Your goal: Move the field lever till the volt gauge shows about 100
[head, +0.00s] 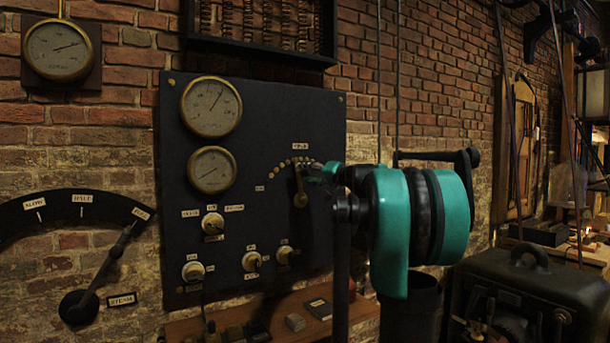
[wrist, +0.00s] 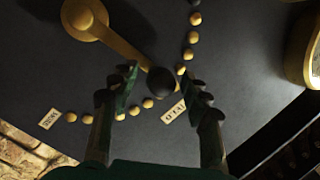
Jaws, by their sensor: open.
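The field lever (head: 300,194) is a brass arm on the dark panel (head: 265,222), pointing nearly straight up at an arc of brass studs (head: 274,172). In the wrist view the lever (wrist: 124,46) ends in a black knob (wrist: 161,82). My gripper (wrist: 160,70) is open, with its fingers on either side of the knob and gaps visible. In the head view my gripper (head: 312,168) reaches the lever's top from the right, partly hiding it. Two round gauges show: the upper one (head: 211,107) has its needle up and right; the lower (head: 212,170) is smaller. Their lettering is too small to read.
Several small knobs, such as one at lower left (head: 193,271), stick out of the panel below. A steam lever (head: 100,270) stands at the left. Another gauge (head: 58,50) hangs on the brick wall. A wooden shelf (head: 190,327) lies below the panel.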

